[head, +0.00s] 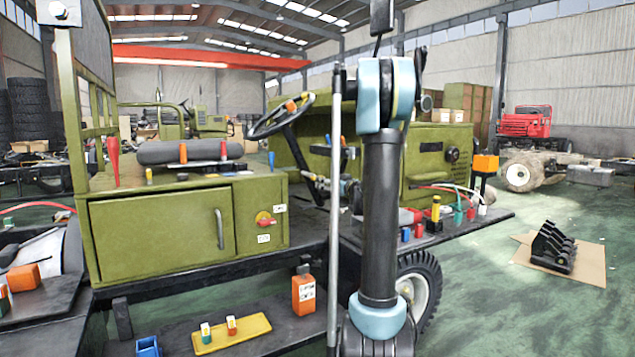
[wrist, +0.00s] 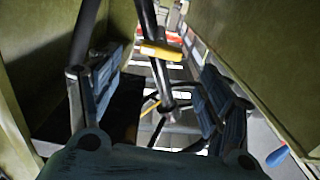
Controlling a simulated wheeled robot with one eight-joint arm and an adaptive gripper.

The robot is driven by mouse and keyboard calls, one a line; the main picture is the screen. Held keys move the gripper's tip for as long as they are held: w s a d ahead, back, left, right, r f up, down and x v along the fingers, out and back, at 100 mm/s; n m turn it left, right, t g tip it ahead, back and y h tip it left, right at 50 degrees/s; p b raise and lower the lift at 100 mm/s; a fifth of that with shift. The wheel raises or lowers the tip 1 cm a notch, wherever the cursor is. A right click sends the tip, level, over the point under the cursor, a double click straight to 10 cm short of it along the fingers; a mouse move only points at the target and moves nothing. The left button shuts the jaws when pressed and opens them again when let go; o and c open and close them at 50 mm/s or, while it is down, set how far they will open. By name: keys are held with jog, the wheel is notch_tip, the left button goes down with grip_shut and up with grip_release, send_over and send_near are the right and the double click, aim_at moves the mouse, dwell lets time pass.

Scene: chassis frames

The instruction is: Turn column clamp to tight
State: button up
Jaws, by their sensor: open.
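The column clamp shows in the wrist view as a yellow lever (wrist: 162,50) on the dark steering column (wrist: 155,22). The lever lies across the column, pointing right. My gripper (wrist: 160,88) is open, with one blue-padded finger on each side of the column. The lever is slightly beyond the fingertips, and I see no contact. In the head view the steering column (head: 298,152) slopes down from the steering wheel (head: 281,116). The clamp is too small to make out clearly there.
Green panels (wrist: 262,60) stand close on both sides in the wrist view. A green cabinet (head: 160,232) with a red rotary switch (head: 265,219) stands left of the column.

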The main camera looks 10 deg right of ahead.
jog(key=x, duration=0.9)
jog(key=shift+w+a, duration=0.1)
jog(key=shift+c, duration=0.6)
jog(key=c, duration=1)
